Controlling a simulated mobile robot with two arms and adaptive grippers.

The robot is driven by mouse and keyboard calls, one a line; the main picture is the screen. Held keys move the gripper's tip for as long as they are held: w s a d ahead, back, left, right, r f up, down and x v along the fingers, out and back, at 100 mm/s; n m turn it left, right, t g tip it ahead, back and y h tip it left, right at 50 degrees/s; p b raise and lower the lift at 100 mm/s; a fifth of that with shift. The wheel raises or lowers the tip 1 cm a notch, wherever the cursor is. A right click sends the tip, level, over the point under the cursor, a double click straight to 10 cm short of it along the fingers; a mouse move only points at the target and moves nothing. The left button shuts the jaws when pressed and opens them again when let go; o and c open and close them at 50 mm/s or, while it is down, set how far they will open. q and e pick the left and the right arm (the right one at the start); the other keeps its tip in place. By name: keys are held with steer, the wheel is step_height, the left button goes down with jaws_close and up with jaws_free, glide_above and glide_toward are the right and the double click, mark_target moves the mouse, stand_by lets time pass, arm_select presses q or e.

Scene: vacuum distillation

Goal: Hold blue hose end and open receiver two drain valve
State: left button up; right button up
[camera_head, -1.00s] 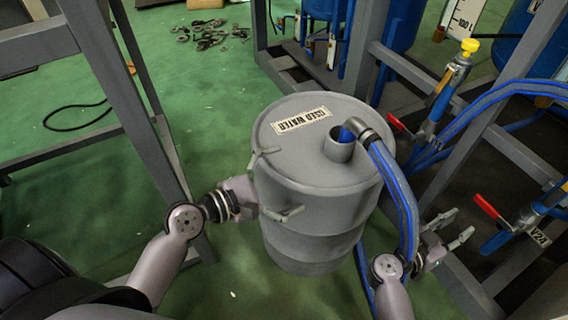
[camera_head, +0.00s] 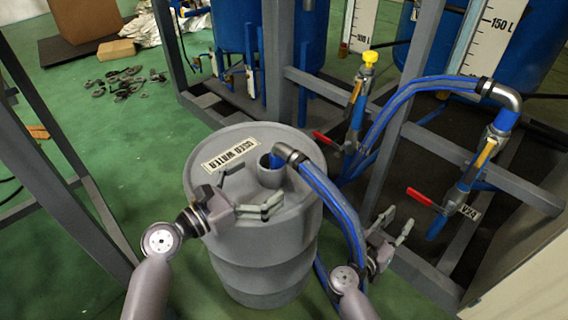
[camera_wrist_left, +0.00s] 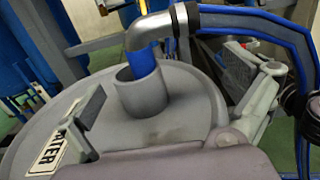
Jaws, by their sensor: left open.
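The blue hose (camera_head: 335,198) arches over a grey drum (camera_head: 262,262) labelled used water. Its metal elbow end (camera_head: 289,154) points down into the drum's lid opening (camera_head: 271,176); the wrist view shows the blue tip (camera_wrist_left: 142,62) inside the grey collar. My left gripper (camera_head: 262,196) is open just above the lid, on the near side of the opening, its fingers apart from the hose end. My right gripper (camera_head: 395,228) is right of the drum, beside the hose, fingers apart and empty. A valve with a red handle (camera_head: 420,197) and tag V24 is beyond it.
Another valve (camera_head: 357,100) has a yellow knob and a red handle (camera_head: 326,141). Grey frame posts (camera_head: 283,60) and beams stand around the blue tanks (camera_head: 236,40). Green floor is free left of the drum.

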mark_target(281, 153)
arm_select(q)
steer(key=x, duration=0.8)
steer(key=shift+c, duration=0.5)
